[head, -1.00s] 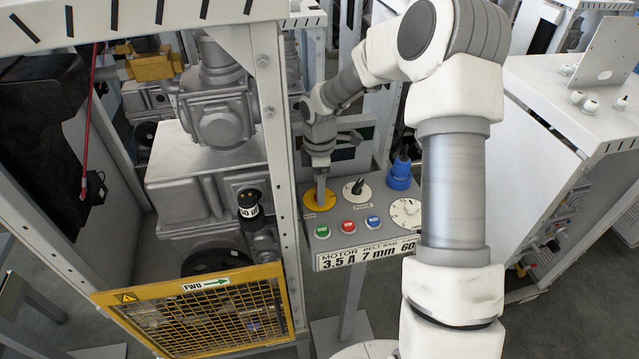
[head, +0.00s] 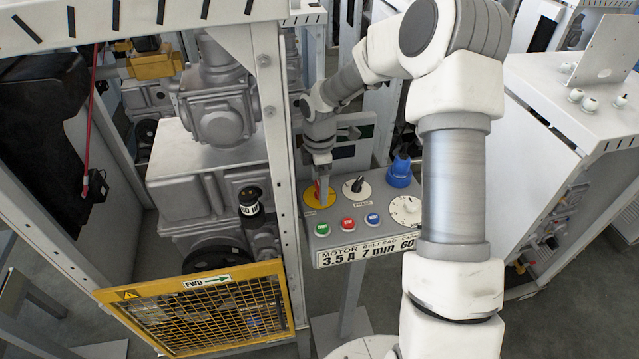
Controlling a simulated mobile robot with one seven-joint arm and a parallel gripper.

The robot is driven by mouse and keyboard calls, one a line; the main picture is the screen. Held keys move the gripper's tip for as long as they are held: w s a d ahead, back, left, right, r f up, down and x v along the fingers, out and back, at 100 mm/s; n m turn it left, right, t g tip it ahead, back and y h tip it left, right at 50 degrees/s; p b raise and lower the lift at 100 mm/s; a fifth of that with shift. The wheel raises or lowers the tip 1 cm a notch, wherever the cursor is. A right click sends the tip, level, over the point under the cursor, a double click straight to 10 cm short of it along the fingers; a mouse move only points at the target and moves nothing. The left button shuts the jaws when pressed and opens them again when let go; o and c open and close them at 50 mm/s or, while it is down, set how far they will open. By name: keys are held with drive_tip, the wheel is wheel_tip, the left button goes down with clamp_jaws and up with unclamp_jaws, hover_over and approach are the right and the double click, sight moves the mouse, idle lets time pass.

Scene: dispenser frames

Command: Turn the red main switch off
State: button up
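The red main switch (head: 317,189) sits on a round yellow plate (head: 311,201) at the top left of the grey control panel (head: 332,240). Only a thin strip of its red handle shows, on the left side of my finger. My gripper (head: 322,192) points down over the switch, with its fingertips at the handle. The finger hides most of the handle, so I cannot tell its exact angle or whether both fingers press on it.
A black selector knob (head: 357,184) and a blue knob (head: 399,172) stand to the right. Green (head: 322,229), red (head: 347,224) and blue (head: 373,219) buttons lie in front. A white dial (head: 407,210) is partly behind my arm. A machine frame post (head: 273,150) rises close on the left.

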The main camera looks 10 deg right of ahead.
wheel_tip(320, 180, up, 17)
drive_tip(key=shift+r+b, duration=0.2)
drive_tip(key=shift+b, duration=0.2)
drive_tip(key=shift+s, duration=0.15)
idle(0.4)
drive_tip(key=s+d+r+m+t+h, duration=0.1)
drive_tip(key=s+r+m, duration=0.1)
drive_tip(key=s+m, duration=0.35)
drive_tip(key=s+d+r+m+t+b, duration=0.1)
drive_tip(key=s+d+r+m, duration=0.15)
drive_tip(key=s, duration=0.65)
drive_tip(key=s+r+m+h, duration=0.1)
drive_tip(key=s+r+m, duration=0.25)
drive_tip(key=s, duration=0.35)
drive_tip(key=s+a+m+t, duration=0.1)
drive_tip(key=s+m, duration=0.1)
drive_tip(key=s+a+f+m+t+y, duration=0.1)
drive_tip(key=s+m, duration=0.1)
drive_tip(key=s+a+m+t+y, duration=0.1)
drive_tip(key=s+m, duration=0.1)
drive_tip(key=shift+a+f+m+t, duration=0.1)
drive_tip(key=shift+f+m+t, duration=0.1)
drive_tip(key=shift+m+t, duration=0.15)
